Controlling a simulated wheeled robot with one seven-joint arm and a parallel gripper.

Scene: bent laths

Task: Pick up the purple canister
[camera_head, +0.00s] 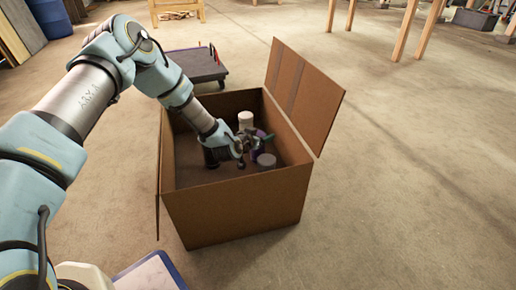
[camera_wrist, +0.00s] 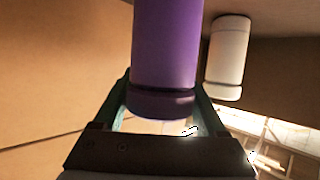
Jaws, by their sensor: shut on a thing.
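The purple canister (camera_wrist: 165,48) fills the upper middle of the wrist view, with a darker purple band at its near end. My gripper (camera_wrist: 162,92) has one teal finger on each side of it and is shut on it. In the head view my gripper (camera_head: 256,141) reaches down inside the cardboard box (camera_head: 236,210), and only a little of the purple canister (camera_head: 257,155) shows beside the fingers. I cannot tell whether the canister touches the box floor.
A white canister (camera_head: 245,119) stands just behind my gripper and also shows in the wrist view (camera_wrist: 229,60). A grey-topped canister (camera_head: 266,161) stands in front, and a dark one (camera_head: 211,158) to the left. The box walls surround them; one flap (camera_head: 303,92) stands up at right.

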